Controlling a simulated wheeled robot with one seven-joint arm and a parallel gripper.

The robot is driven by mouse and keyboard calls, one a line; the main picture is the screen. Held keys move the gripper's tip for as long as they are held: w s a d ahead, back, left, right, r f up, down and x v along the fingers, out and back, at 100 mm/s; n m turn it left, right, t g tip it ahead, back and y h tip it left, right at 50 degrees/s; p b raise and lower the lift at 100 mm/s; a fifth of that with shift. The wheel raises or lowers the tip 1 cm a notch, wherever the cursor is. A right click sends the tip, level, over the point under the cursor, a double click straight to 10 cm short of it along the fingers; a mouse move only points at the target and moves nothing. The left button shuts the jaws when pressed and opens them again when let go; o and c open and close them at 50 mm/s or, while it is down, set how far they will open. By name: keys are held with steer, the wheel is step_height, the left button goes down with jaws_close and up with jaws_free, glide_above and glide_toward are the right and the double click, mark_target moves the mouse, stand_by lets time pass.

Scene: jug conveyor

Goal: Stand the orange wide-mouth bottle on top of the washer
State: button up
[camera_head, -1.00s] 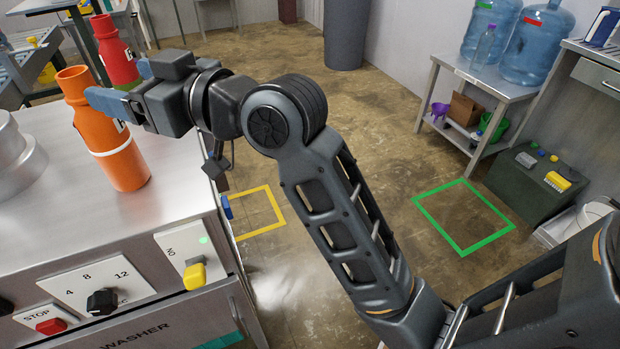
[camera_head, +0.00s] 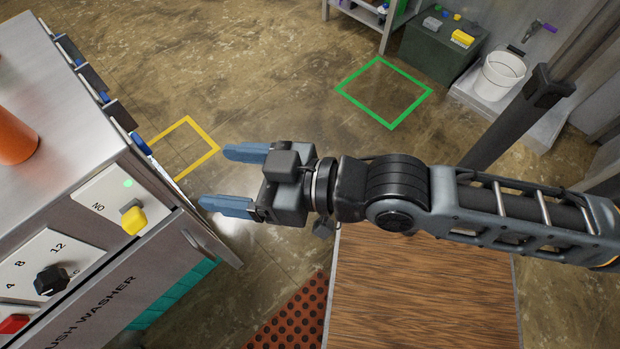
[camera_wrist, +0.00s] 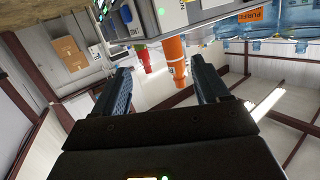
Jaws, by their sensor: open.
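The orange wide-mouth bottle (camera_head: 15,138) stands on the steel top of the washer (camera_head: 70,85) at the left edge of the head view, where only its lower part shows. The upside-down wrist view shows the bottle (camera_wrist: 178,58) between the fingers in the distance, apart from them. My gripper (camera_head: 212,178) has blue fingers spread wide with nothing between them. It is out over the floor, to the right of the washer's front panel and clear of the bottle.
A wood-topped surface (camera_head: 425,290) lies below my arm. Yellow (camera_head: 205,131) and green (camera_head: 412,118) outlines mark open floor. A dark green box (camera_head: 440,50) and a white bucket (camera_head: 498,77) are at the back right. A red bottle (camera_wrist: 144,60) shows in the wrist view.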

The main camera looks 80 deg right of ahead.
steer(key=s+n+g, duration=0.1)
steer(key=s, duration=1.2)
steer(key=shift+s+r+y, duration=0.15)
steer(key=shift+s+y, duration=0.15)
stand_by(0.5)
